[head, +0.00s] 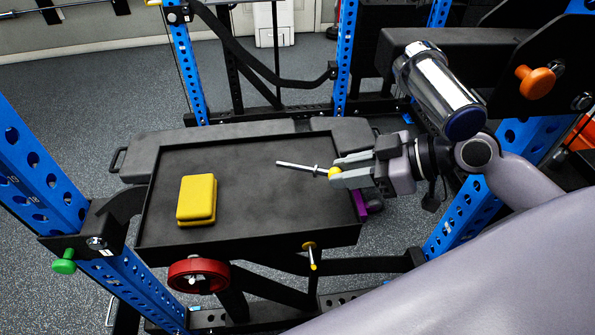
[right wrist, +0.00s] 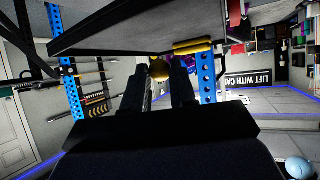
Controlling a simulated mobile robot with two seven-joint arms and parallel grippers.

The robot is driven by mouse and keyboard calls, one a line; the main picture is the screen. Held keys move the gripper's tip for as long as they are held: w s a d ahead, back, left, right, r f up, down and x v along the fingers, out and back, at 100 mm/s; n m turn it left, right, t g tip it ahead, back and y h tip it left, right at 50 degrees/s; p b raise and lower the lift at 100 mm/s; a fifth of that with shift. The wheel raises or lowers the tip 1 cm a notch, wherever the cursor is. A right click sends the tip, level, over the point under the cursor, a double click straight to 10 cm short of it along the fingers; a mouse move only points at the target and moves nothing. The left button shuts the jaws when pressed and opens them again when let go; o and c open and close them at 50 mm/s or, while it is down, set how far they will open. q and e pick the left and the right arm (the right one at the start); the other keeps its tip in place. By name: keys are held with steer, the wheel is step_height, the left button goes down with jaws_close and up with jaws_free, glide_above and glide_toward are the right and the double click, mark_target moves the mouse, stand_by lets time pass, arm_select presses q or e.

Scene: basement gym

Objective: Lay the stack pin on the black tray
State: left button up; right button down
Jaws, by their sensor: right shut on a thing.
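The stack pin (head: 300,168) is a thin silver rod with a yellow ball knob. My right gripper (head: 337,169) is shut on the knob, and the rod points left, roughly level, over the right part of the black tray (head: 245,160). The pin appears a little above the tray surface; the exact gap cannot be told. In the right wrist view the yellow knob (right wrist: 160,69) shows between the fingertips, and the rod is hidden. The tray is flat with a low rim. My left gripper is out of view.
A yellow block (head: 197,198) lies on the tray's left part; its middle is bare. Blue rack uprights (head: 185,65) stand around the tray. A yellow-knobbed pin (head: 310,250) is at the tray's front edge, with a red wheel (head: 198,275) below. A purple item (head: 360,205) is at its right edge.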

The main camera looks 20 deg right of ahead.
mark_target(290, 164)
steer(key=w+a, duration=0.1)
steer(key=a, duration=0.1)
steer(key=w+a+p, duration=0.1)
steer(key=w+a, duration=0.3)
steer(key=shift+w+a+p, duration=0.2)
steer(key=shift+a+p, duration=0.15)
steer(key=shift+a, duration=0.05)
steer(key=shift+f, duration=1.8)
steer(key=shift+f+b, duration=0.45)
steer(key=shift+f, duration=0.15)
steer(key=c, duration=0.9)
jaws_free()
steer(key=shift+r, duration=0.1)
